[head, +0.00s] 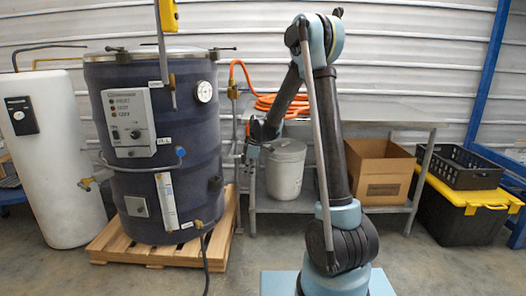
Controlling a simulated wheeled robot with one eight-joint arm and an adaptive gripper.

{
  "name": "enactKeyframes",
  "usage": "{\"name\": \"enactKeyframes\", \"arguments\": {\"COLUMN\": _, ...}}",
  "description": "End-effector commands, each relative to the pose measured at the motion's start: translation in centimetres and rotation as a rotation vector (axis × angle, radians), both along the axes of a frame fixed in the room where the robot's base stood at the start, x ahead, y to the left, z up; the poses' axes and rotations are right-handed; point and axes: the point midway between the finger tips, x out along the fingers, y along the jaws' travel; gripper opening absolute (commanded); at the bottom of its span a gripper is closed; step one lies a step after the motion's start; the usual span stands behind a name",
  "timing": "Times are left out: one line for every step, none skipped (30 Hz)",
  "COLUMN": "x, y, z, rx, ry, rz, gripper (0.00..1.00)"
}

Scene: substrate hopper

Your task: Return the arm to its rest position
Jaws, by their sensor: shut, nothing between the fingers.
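My arm stands in the middle of the head view, blue-grey and black. Its upper link rises upright from its base, bends at an elbow near the top, and the forearm slopes down to the left. My gripper (251,153) hangs at the end of the forearm, pointing down, between the dark drum and the white bucket. It is small and dark in the picture; it is shut and holds nothing. I cannot tell how far it is from the bucket behind it.
A dark drum (190,150) with gauge and control box stands on a wooden pallet (130,245). A white tank (50,160) is at left. A metal bench (405,125) has an orange hose (285,103) on top; a lidded bucket (285,172) and cardboard box (375,185) sit below. A yellow-lidded bin (460,215) is right.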

Motion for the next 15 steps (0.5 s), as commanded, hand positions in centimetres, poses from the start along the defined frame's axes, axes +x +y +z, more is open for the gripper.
{"name": "enactKeyframes", "arguments": {"x": -0.9, "y": -1.1, "z": 1.0, "rx": -0.001, "ry": 0.003, "rz": -0.033, "gripper": 0.0}}
{"name": "enactKeyframes", "arguments": {"x": -1.3, "y": -1.6, "z": 1.6, "rx": -0.003, "ry": 0.005, "rz": -0.056, "gripper": 0.0}}
{"name": "enactKeyframes", "arguments": {"x": -1.9, "y": -2.4, "z": 2.3, "rx": -0.004, "ry": 0.006, "rz": -0.084, "gripper": 0.0}}
{"name": "enactKeyframes", "arguments": {"x": -2.4, "y": -2.9, "z": 2.8, "rx": -0.006, "ry": 0.008, "rz": -0.104, "gripper": 0.0}}
{"name": "enactKeyframes", "arguments": {"x": -2.9, "y": -3.5, "z": 3.2, "rx": -0.007, "ry": 0.01, "rz": -0.127, "gripper": 0.0}}
{"name": "enactKeyframes", "arguments": {"x": -3.5, "y": -4.2, "z": 3.9, "rx": -0.008, "ry": 0.011, "rz": -0.155, "gripper": 0.0}}
{"name": "enactKeyframes", "arguments": {"x": -4.0, "y": -4.7, "z": 4.3, "rx": -0.009, "ry": 0.013, "rz": -0.177, "gripper": 0.0}}
{"name": "enactKeyframes", "arguments": {"x": -4.6, "y": -5.3, "z": 4.8, "rx": -0.01, "ry": 0.014, "rz": -0.199, "gripper": 0.0}}
{"name": "enactKeyframes", "arguments": {"x": -5.3, "y": -6.0, "z": 5.3, "rx": -0.011, "ry": 0.016, "rz": -0.226, "gripper": 0.0}}
{"name": "enactKeyframes", "arguments": {"x": -5.8, "y": -6.5, "z": 5.7, "rx": -0.012, "ry": 0.018, "rz": -0.248, "gripper": 0.0}}
{"name": "enactKeyframes", "arguments": {"x": -6.4, "y": -7.0, "z": 6.1, "rx": -0.013, "ry": 0.019, "rz": -0.269, "gripper": 0.0}}
{"name": "enactKeyframes", "arguments": {"x": -7.1, "y": -7.7, "z": 6.6, "rx": -0.013, "ry": 0.021, "rz": -0.298, "gripper": 0.0}}
{"name": "enactKeyframes", "arguments": {"x": -7.7, "y": -8.2, "z": 7.0, "rx": -0.014, "ry": 0.022, "rz": -0.319, "gripper": 0.0}}
{"name": "enactKeyframes", "arguments": {"x": -8.3, "y": -8.7, "z": 7.3, "rx": -0.014, "ry": 0.024, "rz": -0.34, "gripper": 0.0}}
{"name": "enactKeyframes", "arguments": {"x": -9.0, "y": -9.3, "z": 7.7, "rx": -0.016, "ry": 0.026, "rz": -0.37, "gripper": 0.0}}
